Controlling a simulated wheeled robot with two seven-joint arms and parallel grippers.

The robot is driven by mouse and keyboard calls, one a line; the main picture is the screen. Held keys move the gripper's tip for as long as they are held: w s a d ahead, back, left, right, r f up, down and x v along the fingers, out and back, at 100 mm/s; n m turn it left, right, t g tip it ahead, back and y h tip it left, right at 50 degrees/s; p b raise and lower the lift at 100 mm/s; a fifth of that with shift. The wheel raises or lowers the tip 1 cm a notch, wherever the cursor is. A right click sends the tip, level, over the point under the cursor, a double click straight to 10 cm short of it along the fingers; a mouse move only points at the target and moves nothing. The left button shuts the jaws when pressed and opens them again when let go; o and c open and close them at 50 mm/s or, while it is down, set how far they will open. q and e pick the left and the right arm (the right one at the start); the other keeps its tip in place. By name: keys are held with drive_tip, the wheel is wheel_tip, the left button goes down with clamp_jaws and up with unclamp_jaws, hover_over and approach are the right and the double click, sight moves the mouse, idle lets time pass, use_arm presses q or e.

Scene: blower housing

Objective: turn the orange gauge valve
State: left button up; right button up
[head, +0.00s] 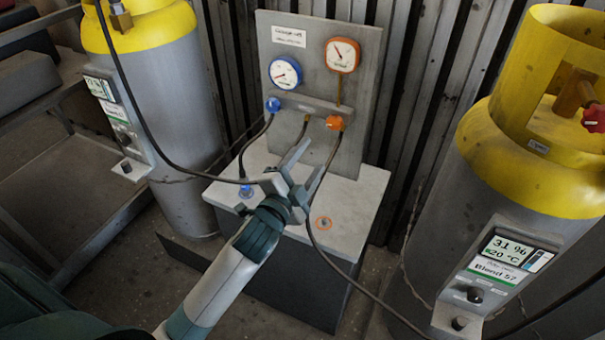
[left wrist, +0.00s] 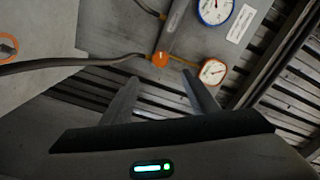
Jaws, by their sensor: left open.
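The orange gauge valve (head: 335,123) is a small orange knob at the right end of the grey manifold bar, below the orange-rimmed gauge (head: 342,55). It also shows in the left wrist view (left wrist: 160,59), beyond the fingertips, with the orange-rimmed gauge (left wrist: 212,72) beside it. My left gripper (head: 303,165) is open and empty, above the pale block top and short of the valve, not touching it. Its two fingers (left wrist: 160,82) point toward the panel in the left wrist view. My right gripper is not in view.
A blue valve (head: 272,104) sits at the manifold's left end under a blue-rimmed gauge (head: 285,73). Black hoses (head: 325,160) hang from the valves near my gripper. Grey-yellow tanks stand at left (head: 170,100) and right (head: 525,150). The pale block top (head: 355,195) is mostly clear.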

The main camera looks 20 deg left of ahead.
use_arm(q)
drive_tip(key=shift+s+a+b, duration=0.1)
drive_tip(key=shift+s+b, duration=0.2)
drive_tip(key=shift+s, duration=1.4)
drive_tip(key=shift+f, duration=0.1)
drive_tip(key=s+f+n+g, duration=0.5)
drive_tip(key=s+f+g, duration=0.2)
drive_tip(key=s+f, duration=0.75)
drive_tip(key=s+f+n+g, duration=0.65)
drive_tip(key=s+f, duration=0.45)
drive_tip(key=s, duration=0.6)
wheel_tip(320, 180, down, 30)
drive_tip(key=s+m+g, duration=0.1)
drive_tip(key=s+g, duration=0.1)
drive_tip(key=s+a+f+g, duration=0.1)
drive_tip(key=s+a+f, duration=0.1)
drive_tip(key=s+f, duration=1.4)
drive_tip(key=shift+s+a+f+y+b, duration=0.2)
drive_tip(key=shift+s+y+b, duration=0.1)
drive_tip(key=shift+s, duration=0.6)
